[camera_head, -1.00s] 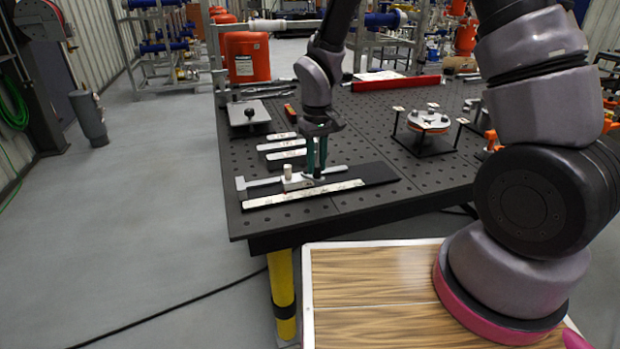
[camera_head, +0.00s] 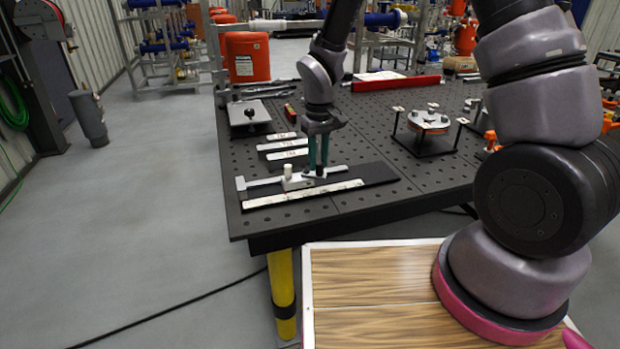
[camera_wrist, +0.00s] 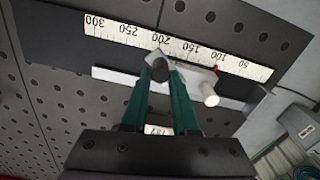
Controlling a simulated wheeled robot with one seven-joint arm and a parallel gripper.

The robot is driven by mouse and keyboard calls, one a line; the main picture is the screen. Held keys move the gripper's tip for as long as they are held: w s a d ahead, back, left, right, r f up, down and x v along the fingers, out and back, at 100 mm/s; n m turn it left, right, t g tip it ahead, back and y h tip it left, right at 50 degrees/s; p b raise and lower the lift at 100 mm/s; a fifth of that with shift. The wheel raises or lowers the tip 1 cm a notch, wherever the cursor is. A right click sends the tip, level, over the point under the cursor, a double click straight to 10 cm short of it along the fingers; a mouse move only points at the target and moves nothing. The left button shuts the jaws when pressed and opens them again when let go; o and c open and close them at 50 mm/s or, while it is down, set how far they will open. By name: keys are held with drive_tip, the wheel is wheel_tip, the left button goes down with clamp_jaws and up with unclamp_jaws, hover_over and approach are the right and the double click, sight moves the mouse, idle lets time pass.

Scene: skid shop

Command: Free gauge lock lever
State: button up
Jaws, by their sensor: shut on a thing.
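The gauge is a black plate (camera_head: 375,173) at the table's front left corner, with a white printed scale strip (camera_head: 300,194) and a grey bar (camera_head: 263,182). A light slider block (camera_head: 298,183) sits on it with a pale upright knob (camera_head: 288,170). My gripper (camera_head: 317,174) points down beside the knob, its green fingers close together at the slider. In the wrist view my gripper (camera_wrist: 160,70) is shut on the small lock lever (camera_wrist: 156,57), mostly hidden between the fingertips. The pale knob (camera_wrist: 209,94) and a red pointer (camera_wrist: 215,68) stand to its right.
Several labelled strips (camera_head: 283,145) and a plate with a black knob (camera_head: 249,112) lie behind the gauge. A flange fixture (camera_head: 428,121) stands to the right, and a long red bar (camera_head: 396,83) lies at the back. The perforated table top (camera_head: 360,120) is clear between them.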

drive_tip(key=shift+w, duration=0.1)
drive_tip(key=shift+w, duration=0.35)
drive_tip(key=shift+w, duration=0.4)
drive_tip(key=o, duration=1.1)
